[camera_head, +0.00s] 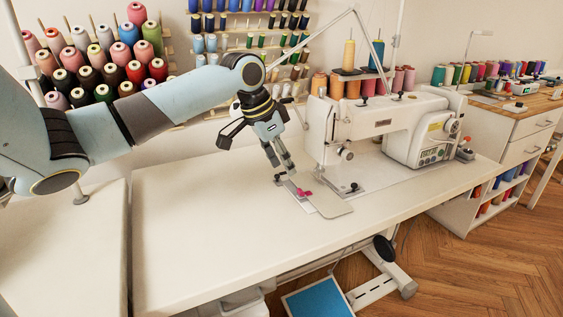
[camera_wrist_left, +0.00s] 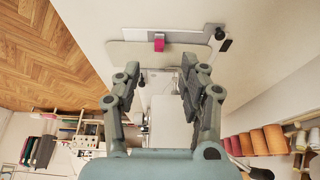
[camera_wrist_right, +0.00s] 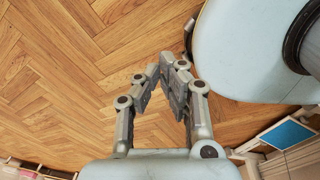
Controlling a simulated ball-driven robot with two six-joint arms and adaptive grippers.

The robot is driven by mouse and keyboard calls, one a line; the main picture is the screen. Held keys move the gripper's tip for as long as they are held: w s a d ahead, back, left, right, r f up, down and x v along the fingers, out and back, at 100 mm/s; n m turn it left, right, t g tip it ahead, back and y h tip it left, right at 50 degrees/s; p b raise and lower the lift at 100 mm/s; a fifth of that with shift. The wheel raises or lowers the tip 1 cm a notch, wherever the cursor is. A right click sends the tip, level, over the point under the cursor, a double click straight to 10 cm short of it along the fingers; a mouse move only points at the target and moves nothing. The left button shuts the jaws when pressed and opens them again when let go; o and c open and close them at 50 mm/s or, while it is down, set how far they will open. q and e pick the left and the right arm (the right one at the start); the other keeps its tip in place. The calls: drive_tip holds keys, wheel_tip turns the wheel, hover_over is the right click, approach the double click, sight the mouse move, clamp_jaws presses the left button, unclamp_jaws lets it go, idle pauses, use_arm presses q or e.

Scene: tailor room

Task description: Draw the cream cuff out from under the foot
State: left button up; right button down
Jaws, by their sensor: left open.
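A pale, flat piece with rounded corners (camera_head: 332,207) lies at the left end of the sewing machine (camera_head: 390,130). I cannot tell if it is the cream cuff or part of the machine bed. A magenta block (camera_head: 304,192) sits at its left edge, on a pale strip; it also shows in the left wrist view (camera_wrist_left: 158,42). The needle head (camera_head: 345,154) stands to the right; the foot is too small to make out. My left gripper (camera_head: 288,166) is open and empty, pointing down above the strip. My right gripper (camera_wrist_right: 160,65) appears only in its wrist view, over floor, tips close together.
The white table (camera_head: 220,230) is clear in front and to the left. Thread spools (camera_head: 110,60) and wall racks stand behind. A blue panel (camera_head: 318,297) shows below the table edge, above the wooden floor.

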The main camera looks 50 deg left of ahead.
sight(298, 192)
use_arm(q)
drive_tip(key=b+x, duration=0.2)
drive_tip(key=x, duration=0.6)
drive_tip(key=shift+w+f, duration=0.1)
drive_tip(key=shift+f, duration=0.25)
drive_tip(key=shift+w+f, duration=0.15)
drive_tip(key=shift+f, duration=0.2)
use_arm(e)
drive_tip(key=shift+a+f, duration=0.25)
drive_tip(key=shift+f, duration=0.95)
drive_tip(key=shift+d, duration=0.1)
use_arm(q)
clamp_jaws()
use_arm(e)
drive_tip(key=shift+s, duration=0.1)
